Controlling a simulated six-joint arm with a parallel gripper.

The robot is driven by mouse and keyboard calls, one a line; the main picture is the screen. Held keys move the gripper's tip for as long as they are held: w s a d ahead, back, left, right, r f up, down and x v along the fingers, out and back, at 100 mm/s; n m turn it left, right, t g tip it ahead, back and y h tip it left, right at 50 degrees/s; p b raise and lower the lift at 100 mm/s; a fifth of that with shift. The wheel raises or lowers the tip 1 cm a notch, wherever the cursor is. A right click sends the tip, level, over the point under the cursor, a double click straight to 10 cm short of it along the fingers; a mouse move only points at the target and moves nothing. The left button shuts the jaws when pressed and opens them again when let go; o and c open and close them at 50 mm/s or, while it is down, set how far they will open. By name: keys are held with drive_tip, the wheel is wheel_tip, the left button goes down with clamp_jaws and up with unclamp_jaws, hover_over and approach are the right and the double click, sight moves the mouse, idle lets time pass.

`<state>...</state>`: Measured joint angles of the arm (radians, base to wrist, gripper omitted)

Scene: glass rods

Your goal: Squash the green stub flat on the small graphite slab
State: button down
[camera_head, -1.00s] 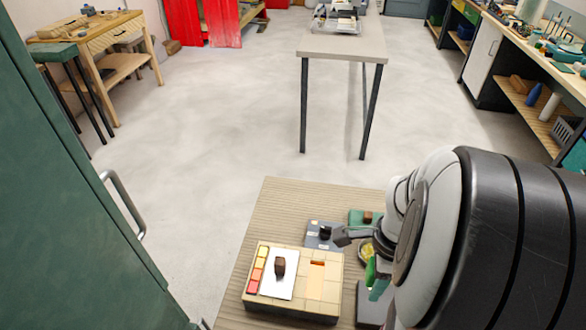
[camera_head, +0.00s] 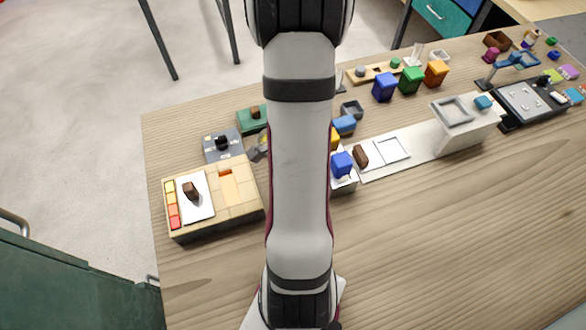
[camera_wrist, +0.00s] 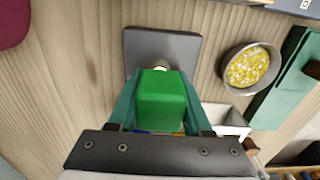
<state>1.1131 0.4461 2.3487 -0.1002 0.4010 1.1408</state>
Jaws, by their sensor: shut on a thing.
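In the wrist view, my gripper (camera_wrist: 160,110) is shut on a bright green block (camera_wrist: 161,98), its teal fingers on both sides. The small graphite slab (camera_wrist: 185,48) is a dark grey square lying ahead of the fingertips. A small pale round thing (camera_wrist: 160,64) shows over the slab at the block's far edge, partly hidden. I cannot tell whether it is the stub or part of the held block, nor how far the block is above the slab. In the head view my arm hides the gripper, the green block and the slab.
A metal bowl of yellow bits (camera_wrist: 247,68) stands right of the slab, beside a green tray (camera_wrist: 285,85). In the head view, a tan block with coloured squares (camera_head: 235,205) stands left of my arm. White trays (camera_head: 404,150) lie right. The front right table is clear.

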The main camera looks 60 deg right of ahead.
drive_tip(key=shift+f, duration=0.3)
drive_tip(key=shift+r, duration=3.05)
drive_tip(key=w+a+r+n, duration=0.5)
drive_tip(key=w+n, duration=0.3)
drive_tip(key=w+a+r+n, duration=0.45)
drive_tip(key=w+n, duration=0.25)
drive_tip(key=w, duration=0.2)
drive_tip(key=w+a+r+n, duration=0.2)
drive_tip(key=a+r+n, duration=0.3)
drive_tip(key=a, duration=0.3)
drive_tip(key=w+a+r+n, duration=0.3)
drive_tip(key=a+r+n, duration=0.1)
drive_tip(key=a+n, duration=0.3)
drive_tip(key=shift+a+r, duration=0.35)
drive_tip(key=shift+r, duration=0.05)
